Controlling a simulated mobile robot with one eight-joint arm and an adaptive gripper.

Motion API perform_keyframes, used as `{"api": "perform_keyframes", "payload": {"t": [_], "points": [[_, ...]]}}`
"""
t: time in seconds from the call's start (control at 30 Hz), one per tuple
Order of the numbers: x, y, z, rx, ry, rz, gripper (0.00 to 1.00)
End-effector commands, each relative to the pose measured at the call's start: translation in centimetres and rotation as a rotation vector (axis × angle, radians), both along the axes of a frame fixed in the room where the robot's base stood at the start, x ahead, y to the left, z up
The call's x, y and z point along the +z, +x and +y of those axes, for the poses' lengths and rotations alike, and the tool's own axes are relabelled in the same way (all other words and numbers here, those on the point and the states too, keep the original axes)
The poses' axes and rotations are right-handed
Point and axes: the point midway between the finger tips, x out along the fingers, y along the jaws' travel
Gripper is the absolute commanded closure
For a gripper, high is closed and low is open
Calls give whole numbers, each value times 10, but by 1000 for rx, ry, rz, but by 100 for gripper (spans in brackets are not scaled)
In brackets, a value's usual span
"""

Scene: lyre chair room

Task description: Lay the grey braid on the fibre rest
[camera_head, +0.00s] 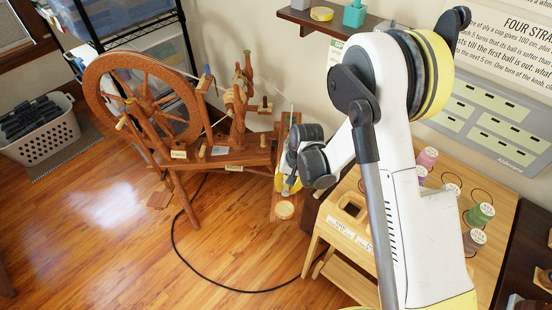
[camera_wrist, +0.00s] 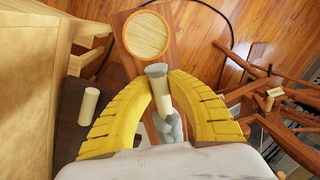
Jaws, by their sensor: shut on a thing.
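My gripper (camera_wrist: 163,82) is shut, its yellow fingers on either side of a grey, lumpy piece that looks like the grey braid (camera_wrist: 170,125). A pale-topped grey cylinder (camera_wrist: 156,70) stands out between the fingertips; I cannot tell whether it is part of the braid. Below is a narrow wooden board with a round pale disc (camera_wrist: 146,34), also in the head view (camera_head: 284,210). I cannot tell whether this is the fibre rest. In the head view my gripper (camera_head: 287,188) is over this board, and its arm hides the braid.
A spinning wheel (camera_head: 150,98) with a wooden bench stands left of the board. A wooden table (camera_head: 500,205) with several thread spools (camera_head: 480,214) is at right. A black cable (camera_head: 215,283) crosses the floor. A laundry basket (camera_head: 45,135) is far left.

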Motion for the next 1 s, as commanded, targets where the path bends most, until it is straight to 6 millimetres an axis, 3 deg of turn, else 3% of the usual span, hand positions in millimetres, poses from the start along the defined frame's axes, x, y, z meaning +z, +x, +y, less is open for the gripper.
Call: {"api": "perform_keyframes", "payload": {"t": [0.13,0.17,0.2,0.23,0.63,1.0], "points": [[0,0,0,0,0,0,100],[0,0,0,0,0,0,75],[0,0,0,0,0,0,63],[0,0,0,0,0,0,58],[9,0,-2,0,0,0,58],[85,-2,-16,-1,0,0,58]]}}
